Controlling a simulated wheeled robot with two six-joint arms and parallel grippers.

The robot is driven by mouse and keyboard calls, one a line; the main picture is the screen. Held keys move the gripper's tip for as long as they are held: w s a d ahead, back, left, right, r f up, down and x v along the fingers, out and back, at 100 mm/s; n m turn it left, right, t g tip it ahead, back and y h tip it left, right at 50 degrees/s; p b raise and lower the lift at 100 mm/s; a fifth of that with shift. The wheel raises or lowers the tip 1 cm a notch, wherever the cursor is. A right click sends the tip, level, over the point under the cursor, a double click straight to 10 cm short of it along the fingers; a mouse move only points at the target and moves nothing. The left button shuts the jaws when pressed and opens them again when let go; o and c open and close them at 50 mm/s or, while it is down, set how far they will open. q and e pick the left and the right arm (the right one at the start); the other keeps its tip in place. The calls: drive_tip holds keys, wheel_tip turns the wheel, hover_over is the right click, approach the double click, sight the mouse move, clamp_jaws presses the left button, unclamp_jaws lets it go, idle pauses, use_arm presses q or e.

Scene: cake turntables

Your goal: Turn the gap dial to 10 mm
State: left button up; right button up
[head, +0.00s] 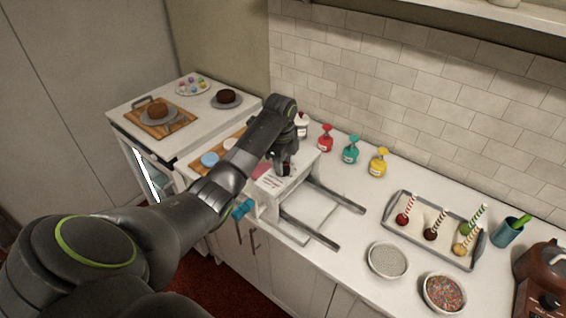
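A white machine (298,178) stands on the counter, with a pale bed and dark rails (318,236) running out to the right and toward the front. A teal handle (243,208) sticks out at its front left. My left gripper (284,169) points down at the top of the machine, very close to it or touching it. A small red and dark mark shows right at its fingertips. The gap dial is not clearly visible; the gripper may cover it, and its setting cannot be read. The finger opening is too small to tell. My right gripper is not in view.
Red (326,139), teal (351,151) and yellow (378,163) pump bottles stand behind the machine by the tiled wall. A tray (390,217) with cake pops lies to the right, with bowls of white (387,260) and coloured (444,292) sprinkles in front. Cakes stand at the far left.

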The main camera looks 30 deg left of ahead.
use_arm(q)
drive_tip(key=shift+c, duration=0.6)
drive_tip(key=shift+n, duration=0.4)
drive_tip(key=n, duration=0.2)
drive_tip(key=shift+n, duration=0.4)
drive_tip(key=n, duration=0.4)
drive_tip(key=shift+f+n+y, duration=0.1)
drive_tip(key=shift+n+y, duration=0.2)
drive_tip(key=shift+n, duration=0.4)
drive_tip(key=o, duration=1)
drive_tip(key=shift+w, duration=0.1)
